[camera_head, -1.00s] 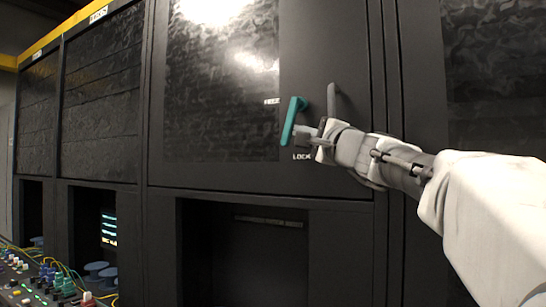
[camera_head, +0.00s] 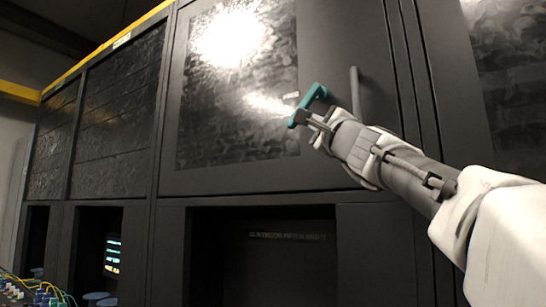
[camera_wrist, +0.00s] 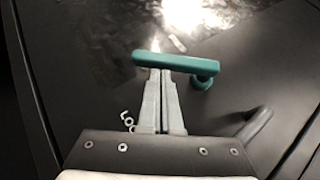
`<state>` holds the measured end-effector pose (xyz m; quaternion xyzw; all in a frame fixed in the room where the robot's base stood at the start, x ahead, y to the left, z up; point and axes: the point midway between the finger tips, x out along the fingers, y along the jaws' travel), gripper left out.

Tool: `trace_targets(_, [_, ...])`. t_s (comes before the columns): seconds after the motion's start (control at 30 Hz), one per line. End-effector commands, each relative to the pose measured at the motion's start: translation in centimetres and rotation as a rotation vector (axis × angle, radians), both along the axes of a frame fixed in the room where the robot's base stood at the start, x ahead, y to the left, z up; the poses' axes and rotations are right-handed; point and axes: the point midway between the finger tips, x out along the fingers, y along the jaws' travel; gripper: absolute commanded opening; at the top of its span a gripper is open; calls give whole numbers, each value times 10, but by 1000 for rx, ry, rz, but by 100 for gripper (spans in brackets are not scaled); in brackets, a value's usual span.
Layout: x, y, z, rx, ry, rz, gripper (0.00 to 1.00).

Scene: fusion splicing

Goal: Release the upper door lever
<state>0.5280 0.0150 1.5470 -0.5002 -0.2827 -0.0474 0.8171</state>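The upper door lever (camera_head: 306,106) is a teal bar on the dark upper cabinet door (camera_head: 330,165). It slants from its pivot at upper right to its free end at lower left. In the wrist view the lever (camera_wrist: 178,63) lies across the tips of my gripper (camera_wrist: 158,72). My gripper's fingers are together with only a thin dark gap between them, and their tips meet the lever's free-end part. In the head view my gripper (camera_head: 312,122) is against the lever's lower end. The lever hides the very fingertips.
A grey fixed door handle (camera_head: 355,95) stands right of the lever, close to my wrist. A small pale label (camera_head: 291,95) lies left of the lever. Below the door is an open dark bay (camera_head: 260,265).

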Motion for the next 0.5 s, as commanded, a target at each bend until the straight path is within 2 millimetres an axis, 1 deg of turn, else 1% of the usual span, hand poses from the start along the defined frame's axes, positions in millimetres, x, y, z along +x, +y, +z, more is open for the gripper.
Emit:
trace_targets(0.03, [0, 2, -3, -1, -2, 1, 0])
trace_targets(0.13, [3, 6, -1, -2, 0, 1, 0])
trace_targets(0.5, [15, 23, 13, -1, 1, 3, 0])
